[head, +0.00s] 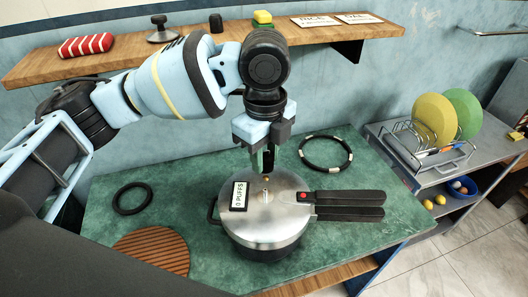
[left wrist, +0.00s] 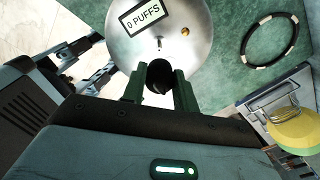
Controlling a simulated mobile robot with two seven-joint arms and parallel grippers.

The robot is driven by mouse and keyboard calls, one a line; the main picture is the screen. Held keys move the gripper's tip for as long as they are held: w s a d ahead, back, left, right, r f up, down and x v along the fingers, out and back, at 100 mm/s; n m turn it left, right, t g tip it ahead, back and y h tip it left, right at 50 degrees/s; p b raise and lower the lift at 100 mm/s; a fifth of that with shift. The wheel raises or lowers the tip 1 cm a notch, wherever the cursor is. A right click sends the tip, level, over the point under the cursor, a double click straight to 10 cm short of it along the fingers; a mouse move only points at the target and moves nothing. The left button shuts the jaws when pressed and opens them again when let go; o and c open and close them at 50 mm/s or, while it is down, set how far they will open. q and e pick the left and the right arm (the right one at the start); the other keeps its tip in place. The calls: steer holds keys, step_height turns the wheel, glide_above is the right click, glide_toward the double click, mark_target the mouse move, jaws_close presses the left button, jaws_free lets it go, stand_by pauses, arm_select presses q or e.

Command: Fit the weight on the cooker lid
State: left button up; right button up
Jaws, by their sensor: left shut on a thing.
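The pressure cooker with its steel lid (head: 285,222) stands on the green worktop, its two black handles pointing right. A label reading "0 PUFFS" (head: 239,196) is on the lid; it also shows in the left wrist view (left wrist: 144,16). Small upright fittings (head: 267,195) show near the lid's middle, and a brass one (left wrist: 185,31) shows in the left wrist view. My left gripper (head: 266,160) points down above the lid. It is shut on the dark, round weight (left wrist: 160,76). I cannot tell whether the weight touches anything below. My right gripper is not in view.
A black ring (head: 132,198) and a larger banded ring (head: 325,138) lie on the worktop, beside a slatted wooden mat (head: 152,250). A wall shelf (head: 130,62) runs behind my arm. A rack with plates (head: 434,118) stands on the right.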

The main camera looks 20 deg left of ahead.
arm_select(q)
steer(key=shift+f, duration=2.65)
steer(key=shift+f, duration=2)
stand_by(0.6)
steer(key=o, duration=1.1)
step_height(320, 180, up, 8)
steer(key=shift+f, duration=0.1)
steer(key=shift+s+f, duration=0.1)
stand_by(0.4)
